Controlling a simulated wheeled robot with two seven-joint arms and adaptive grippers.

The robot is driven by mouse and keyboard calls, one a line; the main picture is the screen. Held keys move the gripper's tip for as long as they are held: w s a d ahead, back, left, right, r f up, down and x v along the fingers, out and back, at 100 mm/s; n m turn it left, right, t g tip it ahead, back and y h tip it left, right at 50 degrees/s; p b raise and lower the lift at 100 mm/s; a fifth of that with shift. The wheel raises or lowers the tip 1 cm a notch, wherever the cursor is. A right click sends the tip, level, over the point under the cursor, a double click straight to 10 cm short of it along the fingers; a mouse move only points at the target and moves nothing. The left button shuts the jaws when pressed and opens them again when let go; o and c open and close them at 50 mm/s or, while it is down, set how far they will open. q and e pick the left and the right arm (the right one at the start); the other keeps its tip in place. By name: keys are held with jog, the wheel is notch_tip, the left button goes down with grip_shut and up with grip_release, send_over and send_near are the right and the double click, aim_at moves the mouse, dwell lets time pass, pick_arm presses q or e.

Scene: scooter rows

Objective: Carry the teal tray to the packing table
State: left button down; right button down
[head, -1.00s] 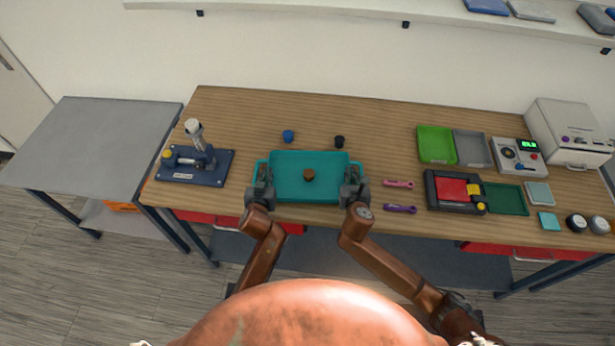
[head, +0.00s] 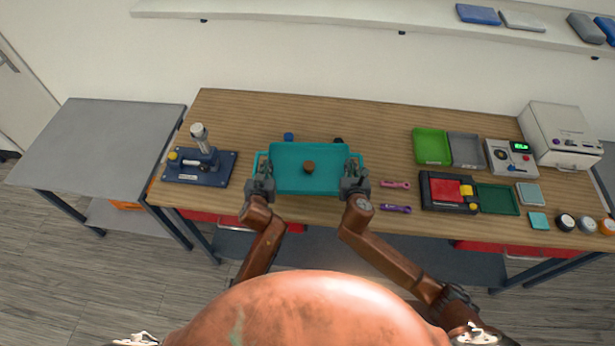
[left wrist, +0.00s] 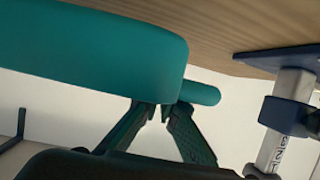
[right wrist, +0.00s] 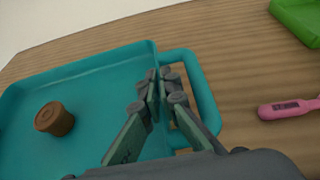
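The teal tray (head: 305,182) is level above the wooden bench, with a small brown round piece (head: 309,167) inside. My left gripper (head: 263,172) is shut on the tray's left handle; the left wrist view shows its fingers meeting at the handle (left wrist: 205,93) beside the tray wall. My right gripper (head: 353,172) is shut on the right side, its fingers at the handle (right wrist: 207,95) in the right wrist view. A grey-topped table (head: 95,145) stands left of the bench; no label shows whether it is the packing table.
A blue press (head: 200,168) stands on the bench's left end. Blue (head: 289,136) and black pieces lie behind the tray, partly hidden. Pink (head: 396,184) and purple tools (head: 396,208) lie to its right. The grey tabletop is clear.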

jog(key=shift+f, duration=0.1)
dwell(0.3)
